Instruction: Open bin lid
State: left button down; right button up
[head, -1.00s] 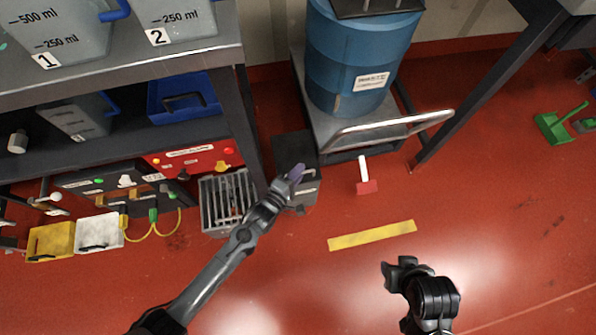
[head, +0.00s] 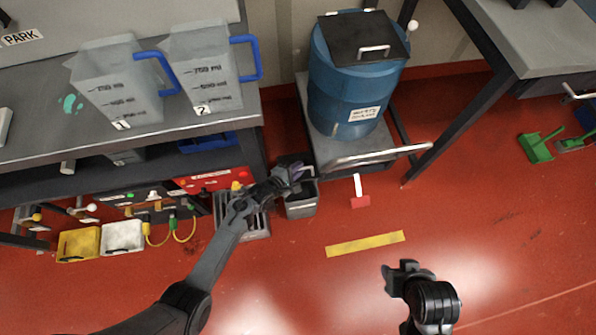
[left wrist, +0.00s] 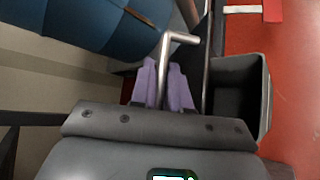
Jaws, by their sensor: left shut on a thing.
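The small grey bin (head: 301,208) stands on the red floor beside the trolley. Its dark lid (head: 292,159) is tilted up at the back, and the dark inside shows. In the left wrist view the bin (left wrist: 262,92) is at right, its mouth uncovered. My left gripper (head: 297,172) is above the bin; its purple fingers (left wrist: 163,82) are shut on the bent metal lid handle (left wrist: 177,38). The lid is seen nearly edge-on there, beside the handle. My right gripper (head: 390,279) hangs empty over the floor at lower right, its jaw opening unclear.
A blue drum (head: 345,95) with a black lid stands on a trolley (head: 385,158) right behind the bin. A floor grate (head: 257,226) and workbench (head: 150,148) are at left. A red-and-white scraper (head: 359,195) lies right of the bin.

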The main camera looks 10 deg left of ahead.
pick_arm(q)
jog(key=shift+w+a+r, duration=0.1)
jog(key=shift+w+r, duration=0.1)
dwell(0.3)
jog(key=c, duration=1.2)
grip_release()
jog(key=shift+f, duration=0.15)
